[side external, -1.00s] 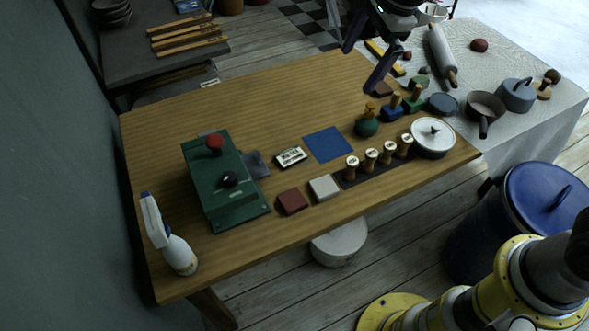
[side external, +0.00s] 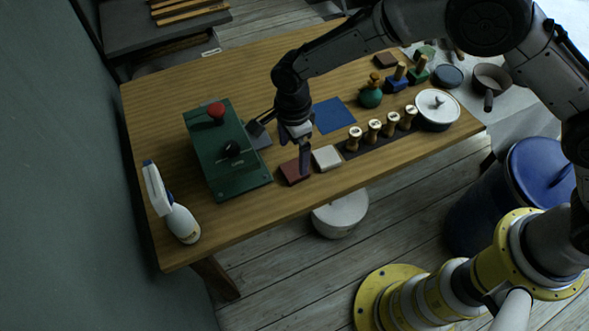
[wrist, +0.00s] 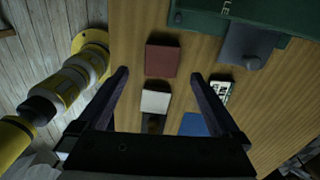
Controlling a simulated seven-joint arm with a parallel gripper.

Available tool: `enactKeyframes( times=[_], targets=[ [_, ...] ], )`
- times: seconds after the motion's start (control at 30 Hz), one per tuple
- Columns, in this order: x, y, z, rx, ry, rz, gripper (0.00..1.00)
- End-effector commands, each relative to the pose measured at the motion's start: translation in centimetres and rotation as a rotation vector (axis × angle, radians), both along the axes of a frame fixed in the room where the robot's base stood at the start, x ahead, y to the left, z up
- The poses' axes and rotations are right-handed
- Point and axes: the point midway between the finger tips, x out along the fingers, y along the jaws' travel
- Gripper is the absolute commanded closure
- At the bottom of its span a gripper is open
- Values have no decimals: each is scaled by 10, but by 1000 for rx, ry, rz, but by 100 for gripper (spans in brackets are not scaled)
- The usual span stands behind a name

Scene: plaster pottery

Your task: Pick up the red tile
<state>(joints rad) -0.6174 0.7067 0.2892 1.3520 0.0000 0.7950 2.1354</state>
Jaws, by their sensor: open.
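The red tile (side external: 295,171) is a dark red square lying flat on the wooden table near its front edge, just left of a white tile. In the wrist view the red tile (wrist: 163,60) shows whole, a little beyond the fingertips and roughly midway between their lines. My gripper (side external: 300,160) is above the tile in the side view, and one finger covers part of the tile's right side. In the wrist view my gripper (wrist: 159,73) has its two fingers wide apart with nothing between them at the tips.
The white tile (side external: 327,158) lies close beside the red tile. A green box with red and black knobs (side external: 228,155) stands to the left. Wooden stamps (side external: 373,132) stand in a row to the right, with a blue square (side external: 331,116) behind.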

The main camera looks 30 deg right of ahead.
Motion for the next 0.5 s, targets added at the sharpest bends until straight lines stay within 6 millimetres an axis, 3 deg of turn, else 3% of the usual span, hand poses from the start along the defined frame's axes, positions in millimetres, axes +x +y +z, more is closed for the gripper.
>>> enactKeyframes(
  times=[0.37,0.5],
  targets=[
    [1,-2,-27,0,1,-1,0],
    [2,-5,-47,-1,2,-1,0]
  ],
)
